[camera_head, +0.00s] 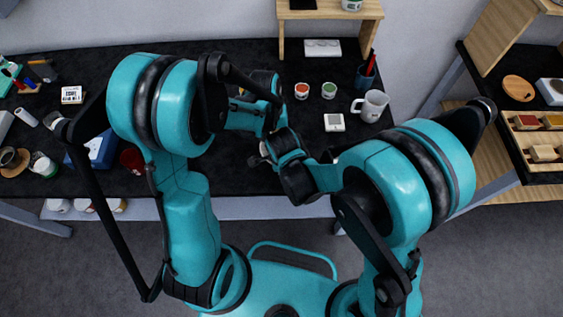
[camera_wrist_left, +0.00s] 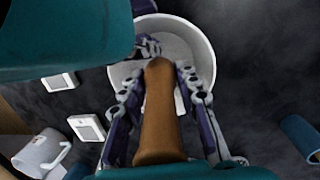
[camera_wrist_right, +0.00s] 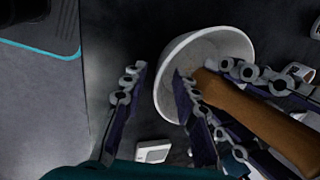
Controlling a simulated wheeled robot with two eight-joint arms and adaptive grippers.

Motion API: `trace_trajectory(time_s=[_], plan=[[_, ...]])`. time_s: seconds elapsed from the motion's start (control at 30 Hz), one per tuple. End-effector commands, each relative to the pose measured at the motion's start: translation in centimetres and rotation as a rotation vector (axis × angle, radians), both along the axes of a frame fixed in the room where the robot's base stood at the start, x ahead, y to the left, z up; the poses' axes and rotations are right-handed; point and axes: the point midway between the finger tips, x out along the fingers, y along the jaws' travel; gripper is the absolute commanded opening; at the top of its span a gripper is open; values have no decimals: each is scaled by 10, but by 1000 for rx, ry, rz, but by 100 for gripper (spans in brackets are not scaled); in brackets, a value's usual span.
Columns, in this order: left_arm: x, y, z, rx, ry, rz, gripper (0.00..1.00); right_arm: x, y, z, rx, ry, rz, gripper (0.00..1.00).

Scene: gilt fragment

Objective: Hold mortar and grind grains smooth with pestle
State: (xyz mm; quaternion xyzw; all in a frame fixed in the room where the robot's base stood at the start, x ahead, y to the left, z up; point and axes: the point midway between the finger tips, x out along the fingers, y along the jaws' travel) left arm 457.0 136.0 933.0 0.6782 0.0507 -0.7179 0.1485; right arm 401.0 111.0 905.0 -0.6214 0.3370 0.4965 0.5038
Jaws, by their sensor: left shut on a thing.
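The mortar is a white bowl (camera_wrist_left: 203,45) on the dark table, with pale contents I cannot make out. It also shows in the right wrist view (camera_wrist_right: 215,38). The pestle (camera_wrist_left: 160,115) is brown, and its lower end is inside the bowl. My left gripper (camera_wrist_left: 160,75) is shut on the pestle above the bowl. My right gripper (camera_wrist_right: 159,70) is apart-fingered at the bowl's rim, one finger outside and one inside, with a visible gap beside the wall. In the head view my arms hide the mortar and pestle.
A white mug (camera_head: 372,107), a small white device (camera_head: 334,122) and two small cups (camera_head: 302,91) (camera_head: 329,90) stand right of my grippers. A pen holder (camera_head: 365,76) is behind. A blue box (camera_head: 98,150) and a red cup (camera_head: 132,160) are at left.

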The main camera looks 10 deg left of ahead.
Motion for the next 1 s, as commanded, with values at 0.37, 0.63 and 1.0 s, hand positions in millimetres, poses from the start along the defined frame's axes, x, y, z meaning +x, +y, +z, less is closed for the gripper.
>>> trace_trajectory(time_s=[0.37,0.63,1.0], plan=[[0,0,0,0,0,0,1,0,0,-2,0,0,0,11],[0,0,0,0,0,0,1,0,0,-2,0,0,0,0],[0,0,0,0,0,0,1,0,0,-2,0,0,0,0]])
